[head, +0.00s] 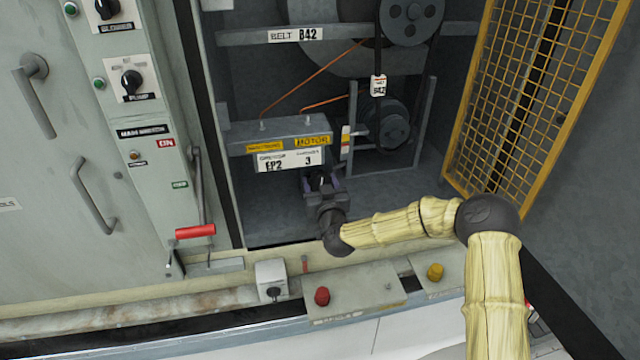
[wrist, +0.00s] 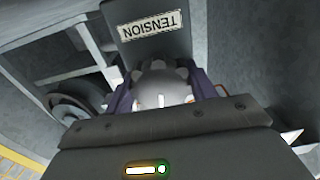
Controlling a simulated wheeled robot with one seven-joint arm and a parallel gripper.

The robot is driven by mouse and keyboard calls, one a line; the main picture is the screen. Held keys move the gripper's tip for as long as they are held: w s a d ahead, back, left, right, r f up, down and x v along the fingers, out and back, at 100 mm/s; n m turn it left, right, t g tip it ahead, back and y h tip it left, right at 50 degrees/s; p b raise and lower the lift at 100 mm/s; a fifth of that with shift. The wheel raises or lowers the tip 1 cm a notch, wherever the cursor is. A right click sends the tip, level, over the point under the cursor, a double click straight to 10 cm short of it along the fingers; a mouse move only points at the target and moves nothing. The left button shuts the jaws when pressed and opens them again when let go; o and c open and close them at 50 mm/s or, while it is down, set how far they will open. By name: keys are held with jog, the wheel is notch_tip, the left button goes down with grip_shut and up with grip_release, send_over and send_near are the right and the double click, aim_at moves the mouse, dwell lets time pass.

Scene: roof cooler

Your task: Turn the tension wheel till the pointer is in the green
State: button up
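The tension wheel (wrist: 163,80) is a grey lobed knob below a plate with a TENSION label (wrist: 153,33), upside down in the wrist view. My gripper (wrist: 163,95) has one purple finger on each side of the wheel, which fills most of the gap. Whether the fingers press on it is unclear. In the head view my gripper (head: 321,182) points into the cabinet, just under the motor box (head: 280,135), and hides the wheel. A small red, yellow and white strip (head: 346,140) shows by the box's right end; I cannot make out a pointer on it.
A yellow mesh guard (head: 535,95) stands open at the right. A belt and pulley (head: 388,125) are behind the motor box. A red-handled lever (head: 195,231) is at the left. A red button (head: 322,296) and a yellow button (head: 435,271) are on the sill in front.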

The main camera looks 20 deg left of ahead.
jog(key=c, duration=0.4)
